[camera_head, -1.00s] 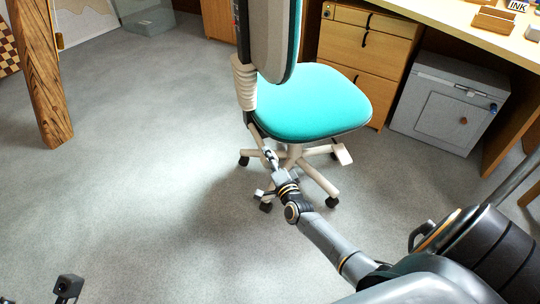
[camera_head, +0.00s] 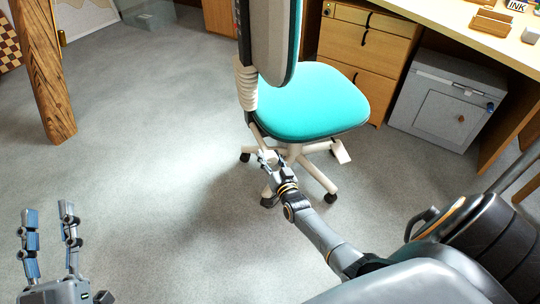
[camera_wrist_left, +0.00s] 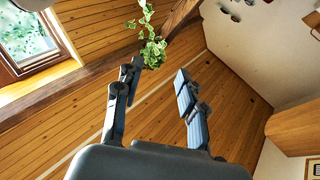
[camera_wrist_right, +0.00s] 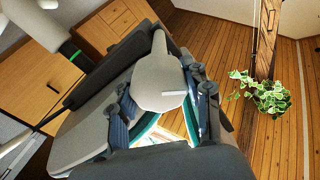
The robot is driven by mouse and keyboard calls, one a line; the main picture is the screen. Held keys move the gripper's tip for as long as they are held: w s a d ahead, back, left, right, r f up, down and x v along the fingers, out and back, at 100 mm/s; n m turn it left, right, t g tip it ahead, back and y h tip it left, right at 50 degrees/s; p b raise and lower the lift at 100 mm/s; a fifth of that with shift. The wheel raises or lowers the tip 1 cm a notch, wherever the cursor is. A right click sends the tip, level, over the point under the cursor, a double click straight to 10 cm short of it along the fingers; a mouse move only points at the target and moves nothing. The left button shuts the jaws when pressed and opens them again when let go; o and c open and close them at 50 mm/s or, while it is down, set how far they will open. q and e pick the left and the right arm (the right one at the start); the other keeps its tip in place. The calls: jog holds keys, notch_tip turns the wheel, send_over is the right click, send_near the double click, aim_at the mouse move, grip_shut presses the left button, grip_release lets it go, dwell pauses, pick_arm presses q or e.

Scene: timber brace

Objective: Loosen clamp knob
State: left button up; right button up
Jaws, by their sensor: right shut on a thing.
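A pale beige, paddle-shaped piece, which looks like the clamp knob (camera_wrist_right: 160,82), sits between the fingers of my right gripper (camera_wrist_right: 163,96) in the right wrist view. The right gripper is shut on it. In the head view my right gripper (camera_head: 272,163) is under the back of the teal office chair (camera_head: 312,102), by its pale base; the knob is too small to make out there. My left gripper (camera_head: 47,212) is open and empty at the lower left, far from the chair. Its spread fingers also show in the left wrist view (camera_wrist_left: 158,78).
A wooden drawer unit (camera_head: 350,60) and a grey cabinet (camera_head: 445,115) stand behind the chair, under a desk (camera_head: 455,30). A wooden post (camera_head: 45,75) stands at the left. The carpet between post and chair is clear.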

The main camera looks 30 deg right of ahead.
pick_arm(q)
jog(key=shift+w+a+f+g+y, duration=0.1)
jog(key=shift+w+f+g+y, duration=0.1)
jog(key=shift+f+g, duration=0.4)
jog(key=shift+w+a+f+g+y, duration=0.1)
jog(key=shift+w+f+g+y, duration=0.15)
jog(key=shift+f, duration=0.65)
pick_arm(e)
jog(key=shift+n, duration=1.3)
jog(key=o, duration=1.2)
pick_arm(q)
jog(key=shift+d, duration=0.1)
pick_arm(e)
jog(key=v, duration=1.2)
jog(key=shift+a, duration=0.1)
